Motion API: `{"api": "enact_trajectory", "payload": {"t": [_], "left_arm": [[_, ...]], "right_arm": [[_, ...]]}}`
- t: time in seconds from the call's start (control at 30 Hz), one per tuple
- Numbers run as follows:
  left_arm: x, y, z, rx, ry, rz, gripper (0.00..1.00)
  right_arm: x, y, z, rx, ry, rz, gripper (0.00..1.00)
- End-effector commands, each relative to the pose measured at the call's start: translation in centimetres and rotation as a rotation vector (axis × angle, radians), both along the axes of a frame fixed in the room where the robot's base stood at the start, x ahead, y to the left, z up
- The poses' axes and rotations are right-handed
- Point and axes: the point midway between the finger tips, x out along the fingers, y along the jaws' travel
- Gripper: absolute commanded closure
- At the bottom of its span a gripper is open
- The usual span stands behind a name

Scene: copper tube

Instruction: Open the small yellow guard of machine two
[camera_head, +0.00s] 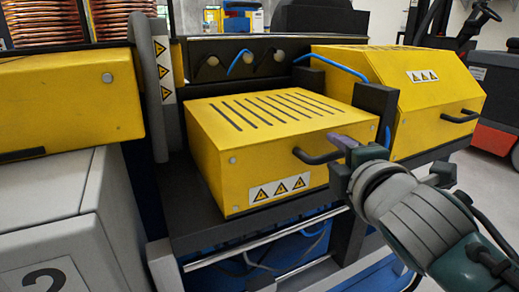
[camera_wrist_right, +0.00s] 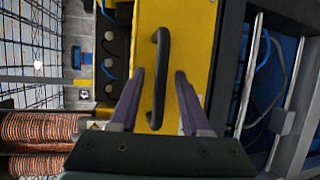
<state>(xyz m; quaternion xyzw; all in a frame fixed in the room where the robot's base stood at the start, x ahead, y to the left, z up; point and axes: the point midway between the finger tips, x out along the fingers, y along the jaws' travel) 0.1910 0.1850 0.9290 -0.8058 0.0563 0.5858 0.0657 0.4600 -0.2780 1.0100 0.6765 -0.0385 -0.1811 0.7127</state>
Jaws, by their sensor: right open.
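The small yellow guard (camera_head: 225,165) is a slotted box with warning triangles on its front. It sits down on the dark machine frame and looks closed. Its black bar handle (camera_head: 312,159) is at the right of its front face. My right gripper (camera_head: 341,142) is at the handle's right end. In the right wrist view, the open purple fingers (camera_wrist_right: 160,76) stand one on each side of the upright-looking handle (camera_wrist_right: 160,58), with gaps on both sides. Whether the fingertips reach past the bar is unclear. My left gripper is not in view.
A larger yellow guard (camera_head: 425,90) with its own handle stands at the right. A grey cabinet marked 2 (camera_head: 50,275) is at lower left. A dark post (camera_head: 375,105) rises close behind my right gripper. Copper coils (camera_head: 40,22) are at upper left.

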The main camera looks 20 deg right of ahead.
Motion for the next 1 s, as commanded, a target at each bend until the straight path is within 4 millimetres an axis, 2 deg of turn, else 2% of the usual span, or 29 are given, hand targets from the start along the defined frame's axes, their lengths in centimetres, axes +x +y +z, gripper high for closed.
{"api": "enact_trajectory", "payload": {"t": [0.23, 0.67, 1.0], "left_arm": [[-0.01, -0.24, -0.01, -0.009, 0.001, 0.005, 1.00], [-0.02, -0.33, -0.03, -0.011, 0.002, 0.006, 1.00], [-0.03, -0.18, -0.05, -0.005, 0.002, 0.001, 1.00]], "right_arm": [[0.07, -0.05, 0.00, 0.000, 0.000, 0.000, 0.53], [0.05, -0.05, -0.01, 0.000, 0.000, -0.001, 1.00], [0.04, -0.03, -0.01, 0.000, 0.000, -0.001, 1.00]]}}
